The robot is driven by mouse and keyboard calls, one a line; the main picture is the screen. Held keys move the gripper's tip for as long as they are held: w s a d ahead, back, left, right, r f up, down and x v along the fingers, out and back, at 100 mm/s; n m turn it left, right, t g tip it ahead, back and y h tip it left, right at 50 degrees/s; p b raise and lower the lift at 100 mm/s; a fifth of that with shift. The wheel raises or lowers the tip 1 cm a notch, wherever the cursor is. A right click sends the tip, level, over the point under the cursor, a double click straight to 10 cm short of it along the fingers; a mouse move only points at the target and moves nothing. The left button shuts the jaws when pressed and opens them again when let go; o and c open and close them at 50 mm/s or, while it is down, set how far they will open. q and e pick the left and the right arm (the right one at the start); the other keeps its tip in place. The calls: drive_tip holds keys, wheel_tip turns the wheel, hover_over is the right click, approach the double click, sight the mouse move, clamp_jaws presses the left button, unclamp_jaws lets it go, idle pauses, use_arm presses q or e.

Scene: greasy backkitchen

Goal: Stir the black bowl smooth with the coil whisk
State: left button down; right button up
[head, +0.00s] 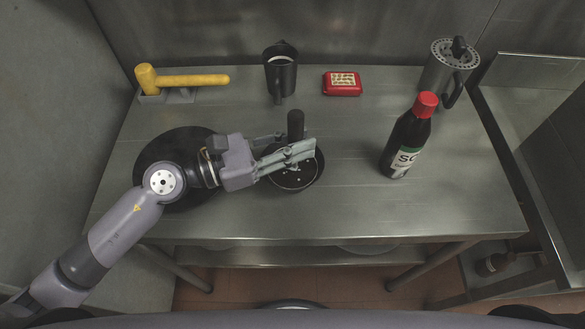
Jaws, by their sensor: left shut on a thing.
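The black bowl (294,181) stands near the middle of the metal table, with light specks showing inside it. A dark upright handle (296,122), which looks like the coil whisk's, rises above the bowl. My left gripper (305,148) reaches in from the left over the bowl and is shut on this handle. The whisk's lower end is hidden behind the fingers and in the bowl. My right gripper is not in the head view.
A large dark round plate or pan (160,150) lies under my left arm. A sauce bottle (406,140) stands to the right. A yellow mallet (185,80), black jug (280,72), red box (342,83) and grey canister (448,70) line the back. The front right table top is clear.

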use_arm(q)
drive_tip(key=shift+w+a+f+b, duration=0.15)
drive_tip(key=shift+w+a+b, duration=0.1)
drive_tip(key=shift+w+b, duration=0.1)
drive_tip(key=shift+s+a, duration=0.25)
drive_tip(key=shift+a, duration=0.05)
